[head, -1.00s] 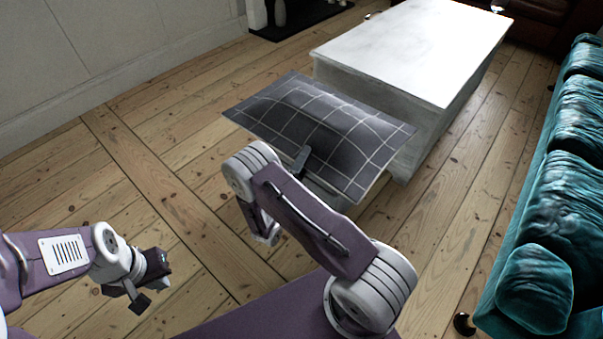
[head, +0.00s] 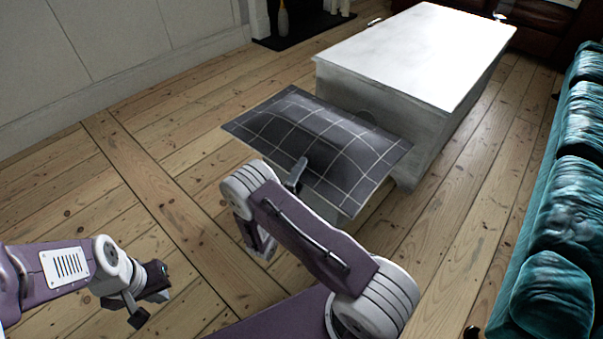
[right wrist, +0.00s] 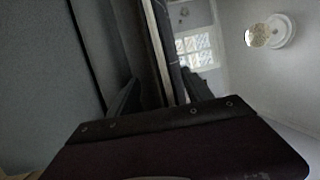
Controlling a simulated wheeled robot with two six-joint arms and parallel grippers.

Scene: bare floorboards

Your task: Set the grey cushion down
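The grey cushion (head: 318,149) is dark with a pale grid of lines. In the head view it is held out, slightly tilted, in front of the near end of the white table. My right gripper (head: 297,176) is shut on the cushion's near edge. In the right wrist view the cushion's edge (right wrist: 163,45) runs between the two fingers of that gripper (right wrist: 160,92). The cushion hides part of the table's near end and the floor below it. My left gripper (head: 140,302) is at the lower left, over bare floor, with nothing seen in it. Its finger gap is unclear.
The white block-like table (head: 420,50) stands beyond the cushion with a bare top. A teal sofa (head: 565,210) lines the right side. A dark hearth (head: 305,30) is at the back. The floorboards (head: 130,200) on the left are clear.

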